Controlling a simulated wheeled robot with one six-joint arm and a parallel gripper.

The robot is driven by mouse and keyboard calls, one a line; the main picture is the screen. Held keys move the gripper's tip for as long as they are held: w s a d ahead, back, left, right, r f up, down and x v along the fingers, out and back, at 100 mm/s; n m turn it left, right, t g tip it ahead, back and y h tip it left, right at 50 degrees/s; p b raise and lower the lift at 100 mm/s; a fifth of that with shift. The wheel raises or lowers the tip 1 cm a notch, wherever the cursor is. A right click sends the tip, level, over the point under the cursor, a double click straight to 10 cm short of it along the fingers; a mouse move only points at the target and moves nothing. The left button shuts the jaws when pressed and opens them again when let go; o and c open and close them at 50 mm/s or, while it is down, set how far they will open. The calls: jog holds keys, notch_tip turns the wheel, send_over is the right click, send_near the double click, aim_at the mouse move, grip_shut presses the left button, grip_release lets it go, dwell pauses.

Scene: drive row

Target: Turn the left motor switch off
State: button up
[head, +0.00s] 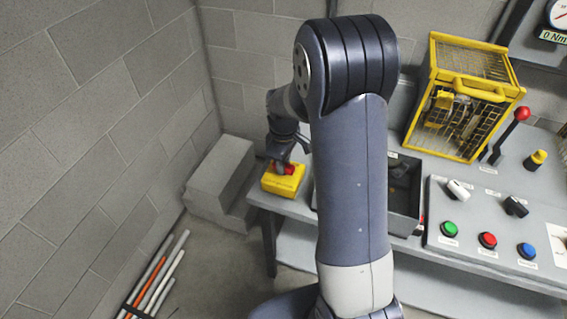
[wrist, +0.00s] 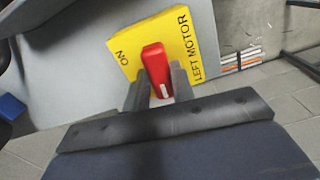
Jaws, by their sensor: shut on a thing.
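The left motor switch is a yellow box (head: 283,187) at the left end of the bench in the head view. In the wrist view its yellow face (wrist: 180,40) reads "ON" on the left and "LEFT MOTOR" on the right. A red handle (wrist: 154,60) with a white mark at its near end stands out from the face. My gripper (wrist: 158,88) is shut on the red handle, one finger on each side. In the head view my gripper (head: 284,160) is over the box, and the handle is partly covered. No "OFF" lettering is visible.
Right of my arm are a dark open tray (head: 403,195), a panel (head: 470,215) with knobs and coloured buttons, a yellow cage (head: 460,100) and a red-topped lever (head: 521,114). A grey block step (head: 222,175) and block wall stand left. Rods (head: 155,275) lie on the floor.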

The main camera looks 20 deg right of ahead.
jog(key=shift+n, duration=0.6)
jog(key=o, duration=1)
jog(key=shift+r, duration=0.15)
notch_tip(320, 180, up, 11)
jog(key=shift+f+b, duration=0.2)
jog(key=shift+b, duration=0.15)
notch_tip(320, 180, down, 11)
jog(key=shift+r, duration=0.1)
jog(key=shift+p, duration=0.3)
